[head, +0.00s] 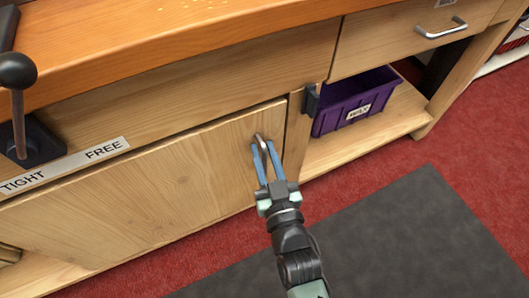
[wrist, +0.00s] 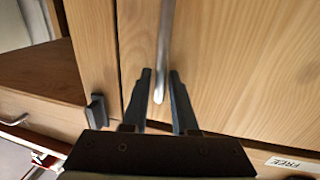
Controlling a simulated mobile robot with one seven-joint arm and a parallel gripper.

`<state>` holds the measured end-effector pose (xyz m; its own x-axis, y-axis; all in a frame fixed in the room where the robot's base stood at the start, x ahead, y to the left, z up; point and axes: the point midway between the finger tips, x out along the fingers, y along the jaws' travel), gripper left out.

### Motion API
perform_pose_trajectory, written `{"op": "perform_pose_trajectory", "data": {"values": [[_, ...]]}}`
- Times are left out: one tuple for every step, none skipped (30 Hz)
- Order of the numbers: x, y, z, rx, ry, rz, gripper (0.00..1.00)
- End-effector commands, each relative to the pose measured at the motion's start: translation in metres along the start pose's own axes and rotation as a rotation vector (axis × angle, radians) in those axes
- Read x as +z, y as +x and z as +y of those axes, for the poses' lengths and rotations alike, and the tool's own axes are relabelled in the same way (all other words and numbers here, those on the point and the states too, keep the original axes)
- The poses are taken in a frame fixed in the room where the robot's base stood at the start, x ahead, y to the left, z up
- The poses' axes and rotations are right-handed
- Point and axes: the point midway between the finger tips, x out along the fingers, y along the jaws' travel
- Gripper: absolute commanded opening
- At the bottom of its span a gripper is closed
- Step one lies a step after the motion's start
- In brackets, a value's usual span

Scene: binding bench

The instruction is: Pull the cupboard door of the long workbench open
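The cupboard door (head: 150,190) of the long workbench is a pale wooden panel below the bench top, and it looks shut against the post on its right. Its metal bar handle (head: 261,139) is near the upper right corner. My gripper (head: 263,146) is at the handle with its two blue fingers apart, one on each side of the bar. In the wrist view the handle (wrist: 166,40) runs between the fingertips, with a small gap visible on both sides. The door (wrist: 230,60) fills the right of that view.
A dark block (head: 311,101) sits on the post beside the door. A purple bin (head: 345,115) stands on the open shelf to the right, below a drawer handle (head: 441,29). A black-knobbed lever (head: 17,72) is at left above a TIGHT/FREE label (head: 70,165). A grey mat (head: 410,235) lies on the red floor.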

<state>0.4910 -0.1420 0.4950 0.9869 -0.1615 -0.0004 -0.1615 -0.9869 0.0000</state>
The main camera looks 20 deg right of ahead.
Motion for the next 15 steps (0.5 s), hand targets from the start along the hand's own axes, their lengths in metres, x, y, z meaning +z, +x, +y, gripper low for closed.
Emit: {"op": "perform_pose_trajectory", "data": {"values": [[0.0, -0.0001, 0.0001, 0.0, 0.0, 0.0, 0.27], [0.0, -0.0002, 0.0001, 0.0, 0.0, 0.0, 0.25], [0.0, -0.0002, 0.0001, 0.0, 0.0, 0.0, 0.18], [0.0, -0.0002, 0.0001, 0.0, 0.0, 0.0, 0.12], [0.0, -0.0003, 0.0002, 0.0, 0.0, 0.0, 0.07], [0.0, -0.0003, 0.0002, 0.0, 0.0, 0.0, 0.0], [0.0, -0.0003, 0.0002, 0.0, 0.0, 0.0, 0.0], [0.0, -0.0003, 0.0002, 0.0, 0.0, 0.0, 0.0], [0.0, -0.0003, 0.0002, 0.0, 0.0, 0.0, 0.0], [0.0, -0.0004, 0.0002, 0.0, 0.0, 0.0, 0.0], [0.0, -0.0004, 0.0002, 0.0, 0.0, 0.0, 0.0], [0.0, -0.0004, 0.0002, 0.0, 0.0, 0.0, 0.0], [0.0, -0.0004, 0.0002, 0.0, 0.0, 0.0, 0.0], [0.0, -0.0004, 0.0002, 0.0, 0.0, 0.0, 0.0], [0.0, -0.0004, 0.0002, 0.0, 0.0, 0.0, 0.0]]}}
